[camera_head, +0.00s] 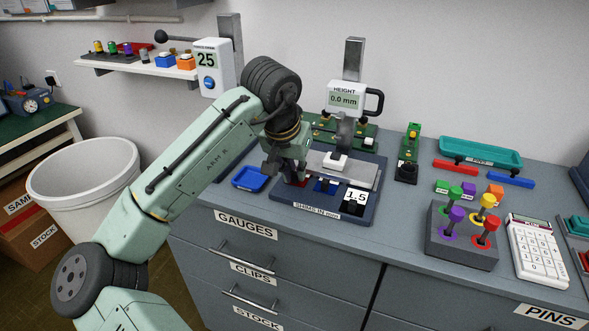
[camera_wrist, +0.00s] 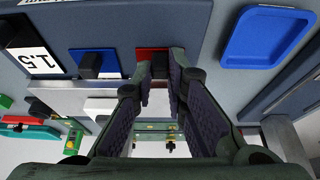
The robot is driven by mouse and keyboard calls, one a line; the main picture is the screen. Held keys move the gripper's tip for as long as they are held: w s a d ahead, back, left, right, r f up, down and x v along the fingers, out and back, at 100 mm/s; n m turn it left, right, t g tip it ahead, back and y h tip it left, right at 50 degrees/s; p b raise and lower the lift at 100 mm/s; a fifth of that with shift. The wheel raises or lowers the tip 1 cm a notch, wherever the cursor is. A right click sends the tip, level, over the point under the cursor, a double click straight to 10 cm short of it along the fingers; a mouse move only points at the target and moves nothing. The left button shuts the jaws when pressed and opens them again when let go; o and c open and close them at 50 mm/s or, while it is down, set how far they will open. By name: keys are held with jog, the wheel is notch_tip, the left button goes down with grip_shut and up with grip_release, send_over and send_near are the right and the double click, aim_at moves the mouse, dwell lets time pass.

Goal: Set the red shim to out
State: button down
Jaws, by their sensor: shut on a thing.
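The red shim (camera_head: 302,182) sits at the left of the dark shim tray (camera_head: 315,214), mostly hidden by my gripper (camera_head: 291,179) in the head view. In the wrist view the red shim (camera_wrist: 155,52) shows between and behind the fingertips of my gripper (camera_wrist: 160,62). The fingers point down and are shut on the red shim's handle, which they mostly hide. The blue shim (camera_wrist: 88,56) with a black knob lies beside it. A black shim labelled 1.5 (camera_head: 356,196) lies at the tray's right end. I cannot tell whether the red shim is lifted.
The height gauge (camera_head: 345,97) behind the tray reads 0.0 mm, above a grey plate with a white block (camera_head: 335,162). A blue dish (camera_head: 249,178) lies left of the tray. A peg block (camera_head: 462,245) and calculator (camera_head: 538,250) stand right.

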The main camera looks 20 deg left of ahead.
jog(key=shift+s+f, duration=0.1)
jog(key=shift+s, duration=2.05)
jog(key=c, duration=1.6)
grip_release()
jog(key=shift+s, duration=0.1)
jog(key=shift+r, duration=0.2)
jog(key=v, duration=1.1)
jog(key=shift+s+r, duration=0.2)
jog(key=shift+r, duration=0.15)
